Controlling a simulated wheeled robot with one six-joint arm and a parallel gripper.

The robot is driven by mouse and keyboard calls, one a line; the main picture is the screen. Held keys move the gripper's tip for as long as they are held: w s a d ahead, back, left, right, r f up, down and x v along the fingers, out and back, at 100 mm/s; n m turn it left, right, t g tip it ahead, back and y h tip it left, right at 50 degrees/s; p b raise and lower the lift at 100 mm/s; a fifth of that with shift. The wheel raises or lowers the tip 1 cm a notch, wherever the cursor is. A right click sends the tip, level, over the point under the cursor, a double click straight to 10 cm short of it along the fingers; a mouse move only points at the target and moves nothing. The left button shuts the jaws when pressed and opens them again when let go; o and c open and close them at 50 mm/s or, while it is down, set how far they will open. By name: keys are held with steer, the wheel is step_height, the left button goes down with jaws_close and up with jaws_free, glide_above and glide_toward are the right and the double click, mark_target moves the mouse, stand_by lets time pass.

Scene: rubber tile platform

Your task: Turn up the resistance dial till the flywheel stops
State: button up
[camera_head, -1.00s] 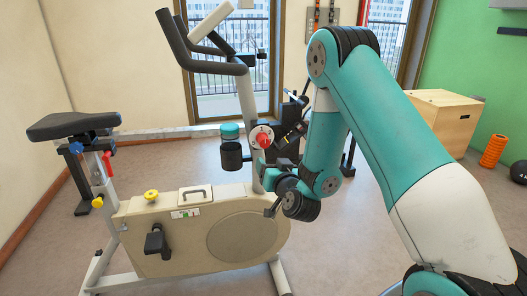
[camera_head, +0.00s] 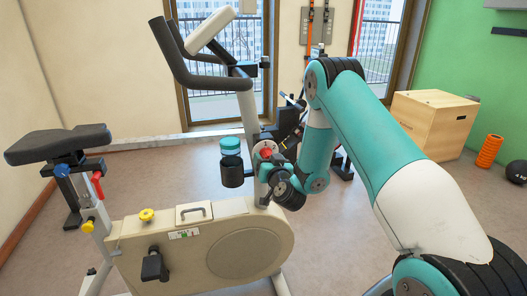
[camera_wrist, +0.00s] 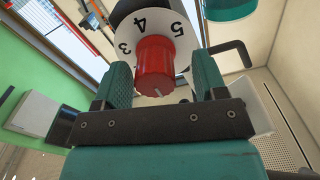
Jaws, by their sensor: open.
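The exercise bike's red resistance dial (camera_head: 265,153) sits on the bike's front post. In the wrist view the red knob (camera_wrist: 155,68) stands between the two fingers, in front of a white plate (camera_wrist: 185,38) numbered 3, 4 and 5. My gripper (camera_wrist: 160,88) is open around the knob, with a finger on either side; a gap shows at the right finger, and contact at the left is unclear. In the head view my gripper (camera_head: 268,168) is close to the dial and partly hides it. The flywheel cover (camera_head: 238,255) is a beige round disc low on the bike; whether the wheel turns is not visible.
A dark cup holder with a teal-lidded bottle (camera_head: 230,146) is just left of the dial. Handlebars (camera_head: 195,60) rise above it. The bike's saddle (camera_head: 58,143) is at left. A wooden box (camera_head: 430,125) and orange roller (camera_head: 489,150) stand at right.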

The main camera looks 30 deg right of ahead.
steer(key=shift+w+d, duration=0.2)
steer(key=shift+w, duration=0.35)
steer(key=shift+w+d, duration=0.1)
steer(key=shift+d, duration=0.15)
steer(key=c, duration=0.9)
